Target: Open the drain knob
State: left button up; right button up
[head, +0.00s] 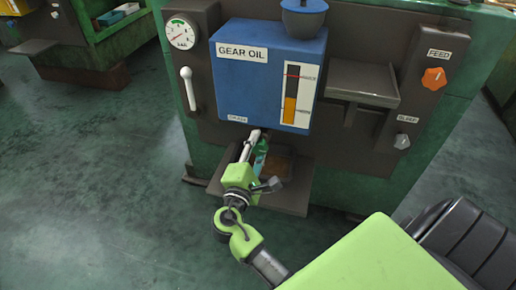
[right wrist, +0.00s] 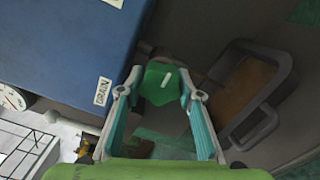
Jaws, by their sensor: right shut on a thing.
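The drain knob (right wrist: 160,82) is a green piece with a white bar on its face. It shows in the right wrist view between my fingertips, below the blue gear oil tank (head: 268,72). My right gripper (head: 258,140) reaches in under the tank's lower edge and is shut on the knob; its fingers also show on either side of it in the right wrist view (right wrist: 160,95). In the head view the fingers and the tank largely hide the knob. A small DRAIN label (head: 238,119) is at the tank's lower left. My left gripper is not in view.
A dark drip tray (head: 292,200) lies under the tank. A white lever (head: 188,88) and a round gauge (head: 181,35) are at the left. An orange FEED knob (head: 433,77) and a grey knob (head: 402,141) are at the right. The floor at the left is clear.

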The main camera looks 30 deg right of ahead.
jog(key=shift+f+m, duration=0.1)
jog(key=shift+m, duration=0.2)
jog(key=o, duration=1.1)
jog(key=v, duration=0.8)
jog(key=shift+s+a, duration=0.1)
